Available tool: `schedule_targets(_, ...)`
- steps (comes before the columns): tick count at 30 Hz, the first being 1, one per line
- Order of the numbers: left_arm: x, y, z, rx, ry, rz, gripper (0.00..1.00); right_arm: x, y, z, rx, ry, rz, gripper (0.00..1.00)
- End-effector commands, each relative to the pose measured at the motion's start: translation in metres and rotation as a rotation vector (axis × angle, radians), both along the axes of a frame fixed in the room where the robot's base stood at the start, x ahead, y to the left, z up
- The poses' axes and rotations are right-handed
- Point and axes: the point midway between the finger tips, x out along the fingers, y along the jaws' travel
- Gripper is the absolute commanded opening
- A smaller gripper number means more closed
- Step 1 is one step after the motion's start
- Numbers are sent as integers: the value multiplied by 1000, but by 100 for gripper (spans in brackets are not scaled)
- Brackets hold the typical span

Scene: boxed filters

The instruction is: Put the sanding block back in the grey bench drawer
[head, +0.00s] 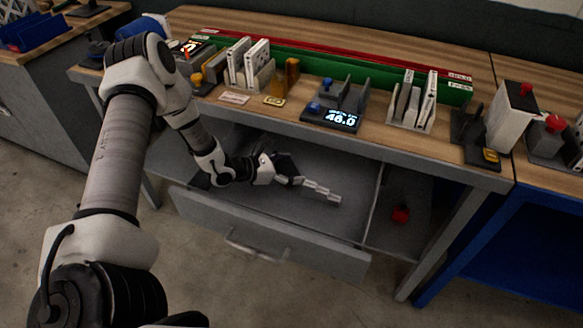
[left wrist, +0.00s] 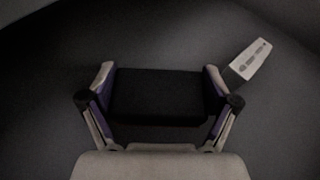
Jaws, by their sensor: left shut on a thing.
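The sanding block (left wrist: 158,95) is a dark, nearly black block between the two fingers in the left wrist view. In the head view it shows as a dark shape (head: 287,163) at the gripper. My left gripper (head: 284,172) is shut on the block and is down inside the open grey bench drawer (head: 300,256). I cannot tell whether the block touches the drawer floor. My right gripper is not in view.
White pieces (head: 322,192) lie in the drawer right of my left gripper; one white piece (left wrist: 250,60) shows in the left wrist view. A red object (head: 400,215) sits right of a divider. The wooden benchtop (head: 370,60) above holds racks, boxes and a display (head: 340,117).

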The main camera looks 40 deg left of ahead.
Motion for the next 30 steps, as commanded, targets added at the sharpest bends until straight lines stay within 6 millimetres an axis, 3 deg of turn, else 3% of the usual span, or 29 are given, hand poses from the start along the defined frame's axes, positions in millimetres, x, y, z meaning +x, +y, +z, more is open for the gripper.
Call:
schedule_targets(11, 0, 1, -5, 0, -3, 1, 37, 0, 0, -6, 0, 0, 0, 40)
schedule_targets(12, 0, 1, -4, 0, -3, 1, 95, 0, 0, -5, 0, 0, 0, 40)
schedule_targets(13, 0, 0, -4, 0, -3, 1, 100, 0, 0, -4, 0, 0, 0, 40)
schedule_targets(26, 0, 1, 4, 0, -3, 1, 100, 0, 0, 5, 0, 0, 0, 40)
schedule_targets(30, -18, 14, 11, -5, -4, 8, 100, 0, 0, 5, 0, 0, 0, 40)
